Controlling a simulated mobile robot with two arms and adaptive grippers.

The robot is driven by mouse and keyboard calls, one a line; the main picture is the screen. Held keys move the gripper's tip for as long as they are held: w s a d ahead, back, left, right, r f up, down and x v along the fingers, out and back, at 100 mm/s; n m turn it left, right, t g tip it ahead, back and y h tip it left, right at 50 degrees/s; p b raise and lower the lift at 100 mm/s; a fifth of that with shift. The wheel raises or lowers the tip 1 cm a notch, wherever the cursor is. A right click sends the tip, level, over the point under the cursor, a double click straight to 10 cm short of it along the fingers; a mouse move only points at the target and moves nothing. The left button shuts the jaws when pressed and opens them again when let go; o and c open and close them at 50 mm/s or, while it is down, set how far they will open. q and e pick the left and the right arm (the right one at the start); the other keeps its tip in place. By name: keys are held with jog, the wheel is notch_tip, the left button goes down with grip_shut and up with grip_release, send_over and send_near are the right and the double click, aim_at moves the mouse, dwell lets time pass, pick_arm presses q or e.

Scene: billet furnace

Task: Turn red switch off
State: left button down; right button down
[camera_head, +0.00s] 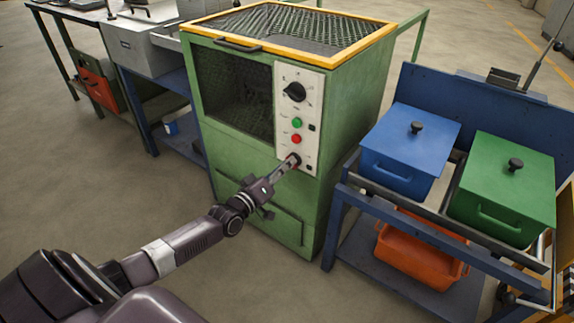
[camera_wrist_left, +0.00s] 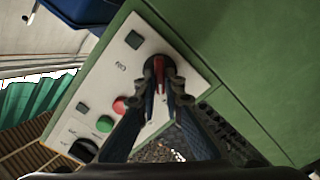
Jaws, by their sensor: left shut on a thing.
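The red switch (camera_wrist_left: 159,72) is a small red lever on a dark round base, low on the pale control panel (camera_head: 309,92) of the green furnace (camera_head: 345,110). My left gripper (camera_head: 293,161) reaches the bottom of the panel. In the left wrist view its two fingers (camera_wrist_left: 162,84) close around the red lever from both sides. In the head view the fingertips mostly hide the switch. My right gripper is in neither view.
Above the switch are a red button (camera_head: 296,139), a green button (camera_head: 297,122) and a black knob (camera_head: 294,92). A blue cart with a blue box (camera_head: 408,145), a green box (camera_head: 505,180) and an orange bin (camera_head: 420,255) stands close at right. Floor is clear at front left.

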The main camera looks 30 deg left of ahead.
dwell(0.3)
pick_arm(q)
jog(key=c, duration=2)
grip_release()
jog(key=shift+c, duration=0.2)
jog(key=s+a, duration=0.1)
jog(key=s, duration=1.1)
